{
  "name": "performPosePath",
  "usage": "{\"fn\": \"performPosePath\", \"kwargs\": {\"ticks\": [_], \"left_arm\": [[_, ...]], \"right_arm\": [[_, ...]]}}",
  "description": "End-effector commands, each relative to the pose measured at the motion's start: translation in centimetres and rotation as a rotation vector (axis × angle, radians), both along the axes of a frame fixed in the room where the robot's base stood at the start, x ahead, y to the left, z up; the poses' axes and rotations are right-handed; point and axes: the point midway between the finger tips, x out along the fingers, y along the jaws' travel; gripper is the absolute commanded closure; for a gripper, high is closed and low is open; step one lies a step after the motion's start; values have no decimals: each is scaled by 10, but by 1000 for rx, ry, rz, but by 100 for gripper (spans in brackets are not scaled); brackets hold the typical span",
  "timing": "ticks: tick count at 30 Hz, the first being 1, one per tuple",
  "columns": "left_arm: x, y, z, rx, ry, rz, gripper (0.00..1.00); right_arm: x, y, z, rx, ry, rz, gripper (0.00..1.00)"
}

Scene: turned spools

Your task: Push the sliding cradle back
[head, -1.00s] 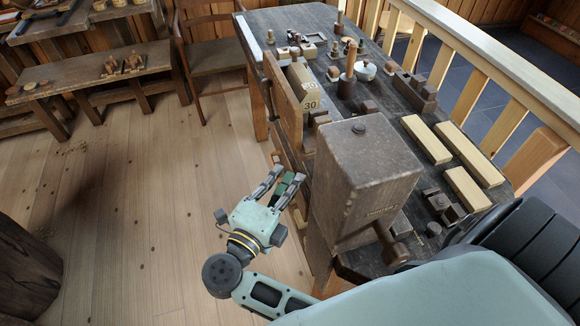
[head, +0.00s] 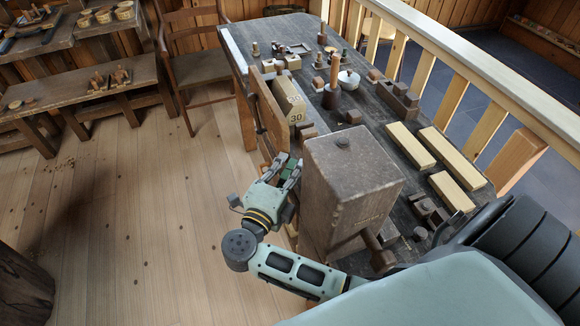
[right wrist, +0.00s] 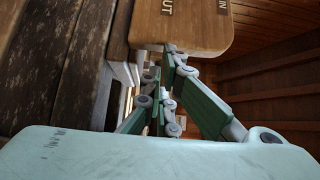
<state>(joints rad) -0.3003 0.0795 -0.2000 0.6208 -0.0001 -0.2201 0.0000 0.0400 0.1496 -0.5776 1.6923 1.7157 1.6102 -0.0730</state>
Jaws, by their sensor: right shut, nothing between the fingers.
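A wooden board (head: 270,107) stands upright along the bench's left edge; I take it to be part of the sliding cradle, but cannot tell for sure. In the right wrist view the board (right wrist: 190,28) carries the words OUT and IN. A tan block marked 30 (head: 290,100) sits just right of it. My right gripper (head: 289,166) is shut and empty beyond the bench's left edge, below the board's near end. In the right wrist view its fingertips (right wrist: 170,56) overlap the board's lower edge; contact is unclear. My left gripper is out of view.
A large dark wooden box (head: 350,185) stands close right of my right gripper. The bench (head: 392,170) also bears pale wooden bars (head: 455,190), a spool on a peg (head: 332,92) and small blocks. Open floor (head: 150,210) lies to the left.

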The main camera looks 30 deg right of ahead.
Motion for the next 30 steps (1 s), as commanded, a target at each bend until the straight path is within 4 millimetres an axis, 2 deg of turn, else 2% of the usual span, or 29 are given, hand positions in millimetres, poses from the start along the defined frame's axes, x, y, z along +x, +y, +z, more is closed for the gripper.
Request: {"fn": "performPosePath", "kwargs": {"ticks": [9,13,17,30], "left_arm": [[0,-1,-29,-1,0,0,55],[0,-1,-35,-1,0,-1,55],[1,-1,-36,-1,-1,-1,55],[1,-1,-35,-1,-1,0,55]], "right_arm": [[71,-17,-4,2,-3,-3,100],[91,-22,-2,2,-3,-2,100],[98,-23,-1,1,1,0,100],[96,-19,0,1,1,0,100]]}}
